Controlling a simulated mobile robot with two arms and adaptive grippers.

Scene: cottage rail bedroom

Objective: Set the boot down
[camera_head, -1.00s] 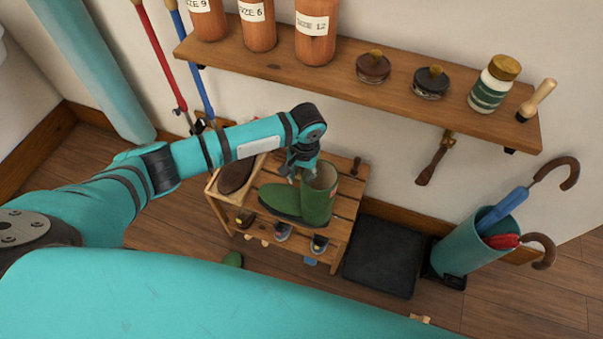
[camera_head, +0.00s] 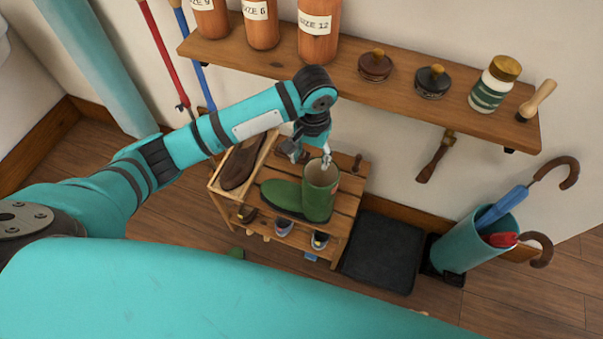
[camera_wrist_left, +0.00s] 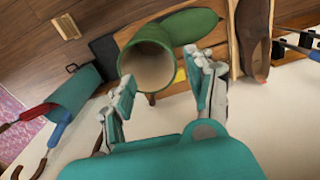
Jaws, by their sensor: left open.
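The green boot (camera_head: 318,200) stands upright on the top of the slatted wooden rack (camera_head: 346,204), its toe pointing left. My left gripper (camera_head: 314,158) is open just above and behind the boot's top opening. In the left wrist view the boot's round opening (camera_wrist_left: 147,62) shows beyond the two parted fingers of my left gripper (camera_wrist_left: 160,95), with nothing between them. My right gripper is not in view.
A brown shoe (camera_head: 240,165) lies at the rack's left end, with small shoes (camera_head: 283,226) on the shelf below. A wall shelf (camera_head: 340,68) with bottles and jars hangs above. A dark mat (camera_head: 384,252) and an umbrella stand (camera_head: 470,243) are to the right.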

